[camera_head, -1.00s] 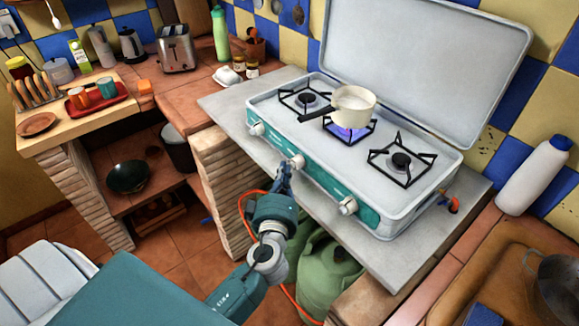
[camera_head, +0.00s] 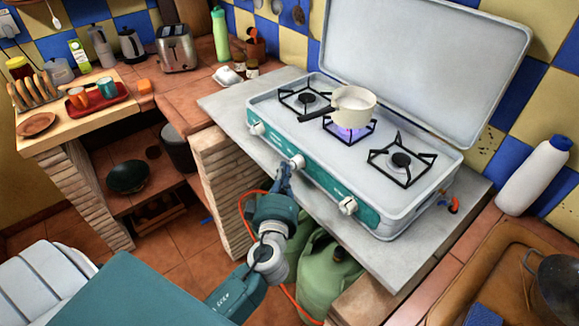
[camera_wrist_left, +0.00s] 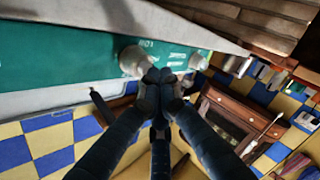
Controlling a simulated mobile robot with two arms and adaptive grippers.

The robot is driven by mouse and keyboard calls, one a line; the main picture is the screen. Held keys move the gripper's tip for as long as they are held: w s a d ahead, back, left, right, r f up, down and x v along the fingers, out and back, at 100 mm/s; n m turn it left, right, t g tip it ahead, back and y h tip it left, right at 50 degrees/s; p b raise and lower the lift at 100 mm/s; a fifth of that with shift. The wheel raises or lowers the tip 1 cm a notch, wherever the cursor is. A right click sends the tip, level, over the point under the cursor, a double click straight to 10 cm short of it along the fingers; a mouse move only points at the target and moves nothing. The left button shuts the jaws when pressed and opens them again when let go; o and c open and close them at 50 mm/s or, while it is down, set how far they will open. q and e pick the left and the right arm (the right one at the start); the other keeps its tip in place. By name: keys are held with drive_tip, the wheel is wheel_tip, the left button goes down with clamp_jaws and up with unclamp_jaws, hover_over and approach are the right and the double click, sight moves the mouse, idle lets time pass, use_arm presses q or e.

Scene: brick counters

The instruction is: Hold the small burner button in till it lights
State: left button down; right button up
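The white camping stove (camera_head: 262,107) with a teal front panel stands on a grey slab. Three pale knobs line its front. My left gripper (camera_head: 285,168) is at the middle knob (camera_head: 297,161). In the left wrist view, the gripper's fingertips (camera_wrist_left: 159,76) are together, at the edge of a pale knob (camera_wrist_left: 133,60). I cannot tell how far the knob is pressed in. A blue flame (camera_head: 350,132) shows at the middle burner, under a cream saucepan (camera_head: 354,106). The left burner (camera_head: 307,99) and right burner (camera_head: 401,160) show no flame. My right gripper is not in view.
The stove's raised lid (camera_head: 430,60) stands behind the burners. An orange hose (camera_head: 243,210) hangs by my arm, near a green gas bottle (camera_head: 325,275) below the slab. A white bottle (camera_head: 533,175) stands to the right. The saucepan's dark handle (camera_head: 317,112) points left.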

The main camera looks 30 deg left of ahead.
use_arm(q)
drive_tip(key=shift+s+a+b, duration=0.25)
drive_tip(key=shift+s+b, duration=0.2)
drive_tip(key=shift+s, duration=0.3)
drive_tip(key=shift+s+a+b, duration=0.35)
drive_tip(key=shift+s, duration=0.4)
drive_tip(key=shift+s+a+b, duration=0.3)
drive_tip(key=shift+s, duration=0.5)
drive_tip(key=shift+s+a+b, duration=0.35)
drive_tip(key=shift+s, duration=0.4)
